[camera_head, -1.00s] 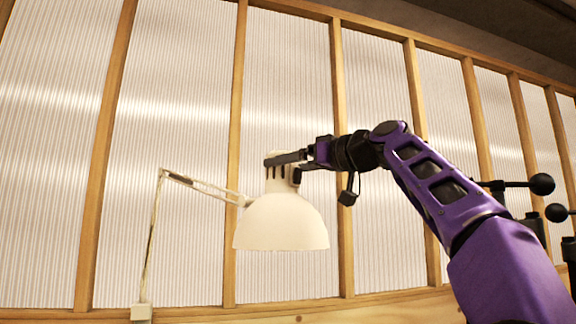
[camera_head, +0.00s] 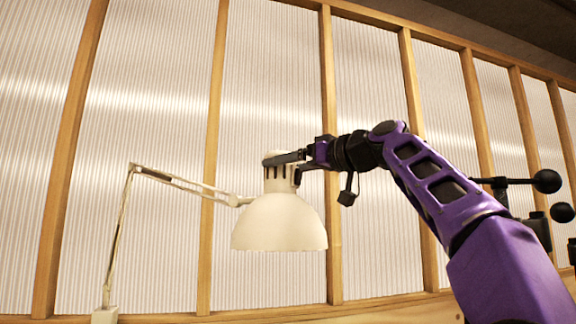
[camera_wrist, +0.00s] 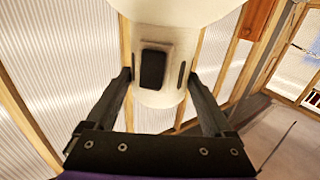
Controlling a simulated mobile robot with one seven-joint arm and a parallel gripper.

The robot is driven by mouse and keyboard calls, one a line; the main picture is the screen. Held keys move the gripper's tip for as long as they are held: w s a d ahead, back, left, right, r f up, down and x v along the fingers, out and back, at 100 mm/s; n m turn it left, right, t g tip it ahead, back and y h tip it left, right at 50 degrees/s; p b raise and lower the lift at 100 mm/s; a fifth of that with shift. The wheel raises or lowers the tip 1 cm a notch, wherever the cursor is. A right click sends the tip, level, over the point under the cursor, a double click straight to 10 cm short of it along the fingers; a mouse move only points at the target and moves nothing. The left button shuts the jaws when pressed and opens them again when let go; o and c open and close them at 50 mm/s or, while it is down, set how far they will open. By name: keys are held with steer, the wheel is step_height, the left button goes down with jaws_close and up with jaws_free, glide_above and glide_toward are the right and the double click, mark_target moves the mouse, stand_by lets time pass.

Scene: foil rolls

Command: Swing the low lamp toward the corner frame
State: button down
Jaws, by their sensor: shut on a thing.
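The low lamp has a cream, bell-shaped shade (camera_head: 279,224) hanging from a jointed arm (camera_head: 185,182) on a pale base (camera_head: 104,315) at the lower left. My gripper (camera_head: 270,160) is shut on the narrow neck of the lamp head, at the top of the shade. In the wrist view, the two dark fingers of my gripper (camera_wrist: 160,85) press on either side of the cream neck (camera_wrist: 158,98), which has a dark rectangular panel. The shade (camera_wrist: 175,10) fills the top of that view. I cannot tell which part is the corner frame.
Ribbed translucent panels (camera_head: 150,90) between wooden posts (camera_head: 327,100) stand behind the lamp. A wooden rail (camera_head: 250,314) runs along the bottom. The wrist view shows open floor (camera_wrist: 285,125) at the right and a wooden frame with bright panes (camera_wrist: 290,75).

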steer(key=shift+w+d, duration=0.45)
steer(key=shift+w, duration=0.05)
steer(key=shift+w+d, duration=0.1)
steer(key=shift+d, duration=0.05)
jaws_free()
steer(key=shift+w, duration=0.15)
steer(key=shift+s+d+f+t+b, duration=0.2)
steer(key=shift+d+f+t+b, duration=0.1)
steer(key=shift+b, duration=0.1)
steer(key=b+v, duration=0.4)
steer(key=v, duration=1.2)
steer(key=shift+s+r+b, duration=0.35)
steer(key=shift+s+r, duration=0.25)
steer(key=shift+r, duration=0.05)
steer(key=shift+a, duration=0.1)
